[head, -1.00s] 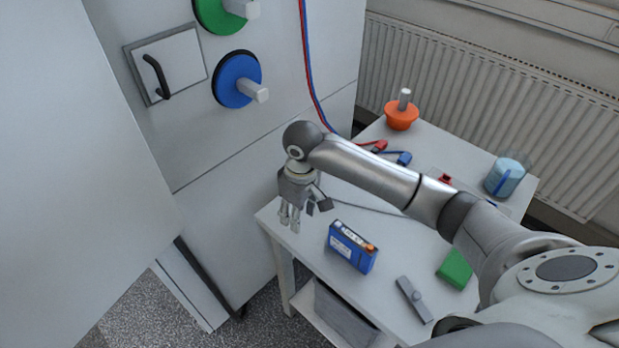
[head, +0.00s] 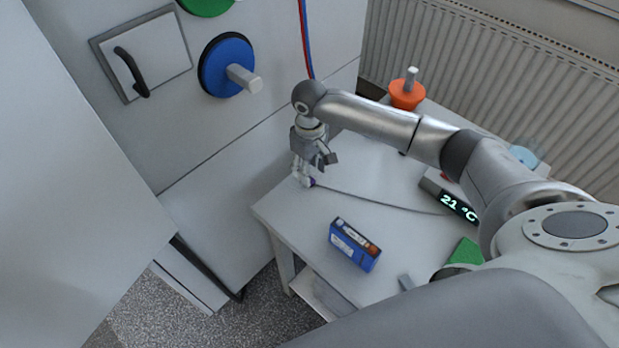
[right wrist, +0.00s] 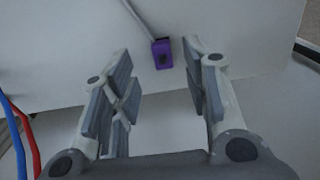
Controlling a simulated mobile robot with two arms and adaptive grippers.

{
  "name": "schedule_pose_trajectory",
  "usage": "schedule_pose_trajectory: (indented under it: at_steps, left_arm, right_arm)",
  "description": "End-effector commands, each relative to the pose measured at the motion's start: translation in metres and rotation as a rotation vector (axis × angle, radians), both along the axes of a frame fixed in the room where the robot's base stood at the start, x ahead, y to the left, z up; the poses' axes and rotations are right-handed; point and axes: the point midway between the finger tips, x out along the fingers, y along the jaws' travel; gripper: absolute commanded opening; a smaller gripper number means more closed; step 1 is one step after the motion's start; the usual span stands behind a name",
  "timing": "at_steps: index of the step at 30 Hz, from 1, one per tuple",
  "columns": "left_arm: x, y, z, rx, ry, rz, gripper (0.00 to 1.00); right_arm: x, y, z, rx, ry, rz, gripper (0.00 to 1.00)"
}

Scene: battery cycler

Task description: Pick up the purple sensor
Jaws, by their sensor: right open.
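The purple sensor (right wrist: 162,54) lies on the white table with its grey cable running off to the upper left in the right wrist view. It shows between and just beyond the two open fingers of my right gripper (right wrist: 157,95). In the head view a small purple bit of the sensor (head: 312,182) shows at the fingertips of my right gripper (head: 303,180), near the table's left corner. The rest of it is hidden by the fingers. The gripper is open with nothing held. My left gripper is not in view.
A display reading 21 °C (head: 459,207), a green block (head: 466,252) and an orange knob-like piece (head: 407,95) are farther right. The cabinet (head: 225,165) rises at left. Red and blue cables hang nearby.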

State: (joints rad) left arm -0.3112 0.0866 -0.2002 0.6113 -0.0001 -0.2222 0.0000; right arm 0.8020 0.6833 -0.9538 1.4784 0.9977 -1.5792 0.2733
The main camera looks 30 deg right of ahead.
Motion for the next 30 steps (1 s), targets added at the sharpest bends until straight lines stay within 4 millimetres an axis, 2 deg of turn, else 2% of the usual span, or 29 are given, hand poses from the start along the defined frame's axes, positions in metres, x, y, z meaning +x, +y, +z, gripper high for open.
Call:
schedule_pose_trajectory:
  at_steps: [3,5,14,24,30]
  left_arm:
    - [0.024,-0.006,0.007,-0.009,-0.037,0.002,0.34]
    - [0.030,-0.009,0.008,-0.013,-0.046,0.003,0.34]
    - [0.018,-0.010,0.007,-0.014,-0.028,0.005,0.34]
    - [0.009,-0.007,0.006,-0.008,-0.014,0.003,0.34]
    - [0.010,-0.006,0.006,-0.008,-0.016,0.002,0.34]
  right_arm:
    - [-0.003,0.002,-0.017,0.000,0.002,-0.001,0.43]
    - [-0.003,0.002,-0.023,-0.001,0.002,0.000,0.43]
    - [-0.002,0.002,-0.030,-0.001,0.000,0.001,0.43]
    - [-0.002,0.002,-0.030,0.000,-0.001,0.001,0.00]
    - [-0.002,0.002,-0.030,-0.001,-0.001,0.001,0.00]
